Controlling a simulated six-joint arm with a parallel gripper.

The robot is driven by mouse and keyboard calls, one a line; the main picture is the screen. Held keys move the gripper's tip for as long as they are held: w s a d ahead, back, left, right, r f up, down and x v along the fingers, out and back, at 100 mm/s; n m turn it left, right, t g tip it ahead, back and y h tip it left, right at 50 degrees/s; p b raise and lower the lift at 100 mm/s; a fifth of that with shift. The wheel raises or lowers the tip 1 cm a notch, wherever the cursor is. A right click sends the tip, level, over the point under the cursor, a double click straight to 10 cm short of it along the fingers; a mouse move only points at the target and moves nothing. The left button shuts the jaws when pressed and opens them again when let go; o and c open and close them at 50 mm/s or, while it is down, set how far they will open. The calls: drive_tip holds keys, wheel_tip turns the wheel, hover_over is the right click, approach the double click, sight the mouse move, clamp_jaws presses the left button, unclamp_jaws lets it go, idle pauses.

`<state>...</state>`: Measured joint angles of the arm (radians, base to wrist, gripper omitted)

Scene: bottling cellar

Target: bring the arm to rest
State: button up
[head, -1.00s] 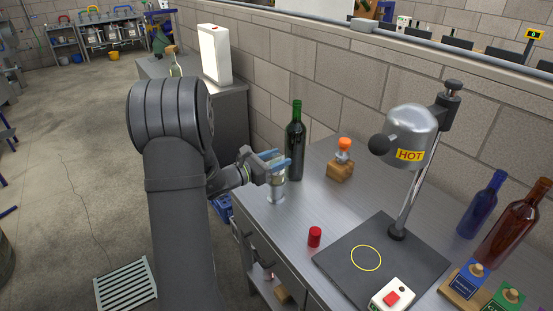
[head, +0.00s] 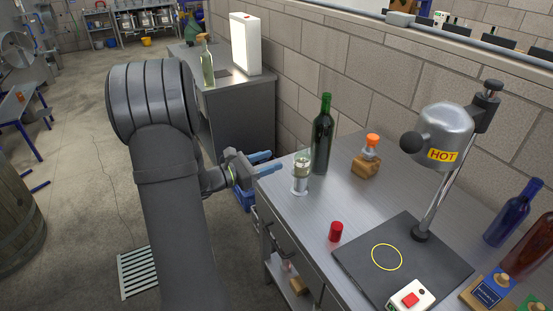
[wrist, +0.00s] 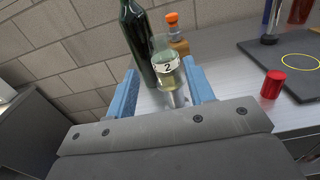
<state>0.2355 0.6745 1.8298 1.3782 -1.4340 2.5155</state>
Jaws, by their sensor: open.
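My gripper (head: 266,162) is open and empty, with blue fingers, just off the left edge of the steel bench (head: 318,200). In the wrist view its two blue fingers (wrist: 163,95) stand wide apart. A small glass (head: 300,177) with pale liquid stands upright on the bench, to the right of the fingertips and apart from them. In the wrist view this glass (wrist: 165,72) shows a white band marked 2, beyond and between the fingers. A dark green bottle (head: 322,135) stands close behind it.
A red cap (head: 336,231) sits on the bench. An orange-topped item rests on a wooden block (head: 366,166). The heater marked HOT (head: 442,135) stands over a dark plate (head: 370,272). Blue and brown bottles stand far right. Open floor (head: 75,180) lies left of my arm.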

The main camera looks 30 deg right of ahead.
sight(299, 150)
idle(0.3)
drive_tip(key=d, duration=1.1)
drive_tip(key=shift+d, duration=0.4)
drive_tip(key=shift+d+r, duration=0.15)
drive_tip(key=shift+r, duration=1.6)
drive_tip(key=shift+f, duration=0.15)
